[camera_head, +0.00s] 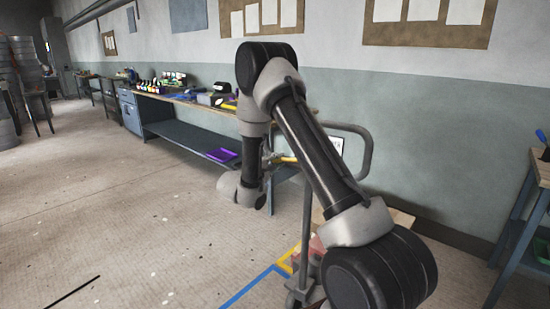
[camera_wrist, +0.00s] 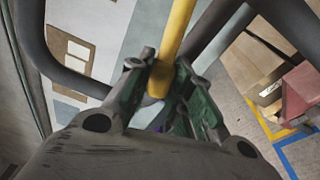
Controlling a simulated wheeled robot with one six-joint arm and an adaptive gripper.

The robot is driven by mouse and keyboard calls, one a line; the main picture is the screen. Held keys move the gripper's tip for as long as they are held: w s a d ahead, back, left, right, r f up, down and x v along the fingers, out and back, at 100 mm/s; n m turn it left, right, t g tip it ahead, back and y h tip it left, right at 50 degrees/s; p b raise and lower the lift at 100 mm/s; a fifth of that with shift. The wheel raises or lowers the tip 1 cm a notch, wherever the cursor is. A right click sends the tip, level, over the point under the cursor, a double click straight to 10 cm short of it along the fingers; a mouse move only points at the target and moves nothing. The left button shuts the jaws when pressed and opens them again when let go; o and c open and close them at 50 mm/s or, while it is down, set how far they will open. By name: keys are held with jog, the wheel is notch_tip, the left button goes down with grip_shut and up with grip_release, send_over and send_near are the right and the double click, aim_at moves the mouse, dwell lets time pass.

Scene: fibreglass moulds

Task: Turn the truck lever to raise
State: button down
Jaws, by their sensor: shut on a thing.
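The yellow truck lever (camera_wrist: 178,28) comes down from the top of the wrist view between the two green-padded fingers of my gripper (camera_wrist: 160,78). My gripper is shut on the lever, and the fingers hide part of it. In the head view a small part of the yellow lever (camera_head: 285,159) shows beside my arm, inside the truck's grey looped handle (camera_head: 368,145). The handle's dark tube also shows in the wrist view (camera_wrist: 38,55). My arm hides much of the truck in the head view.
Cardboard boxes (camera_wrist: 250,70) and a red item (camera_wrist: 303,92) lie at the right in the wrist view. A long workbench (camera_head: 180,97) runs along the wall, with a purple item (camera_head: 221,155) on its lower shelf. The floor at left (camera_head: 110,200) is mostly clear.

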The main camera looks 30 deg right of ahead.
jog(key=shift+s+d+f+n, duration=0.1)
jog(key=shift+s+f+n, duration=0.1)
jog(key=shift+f+n, duration=0.4)
jog(key=shift+s+d+f+n, duration=0.1)
jog(key=shift+s+f+n, duration=0.1)
jog(key=shift+f+n, duration=0.45)
jog(key=shift+s+d+f+n, duration=0.1)
jog(key=shift+s+f+n, duration=0.1)
jog(key=shift+f+n, duration=0.4)
jog(key=c, duration=1.3)
grip_release()
jog(key=v, duration=1.2)
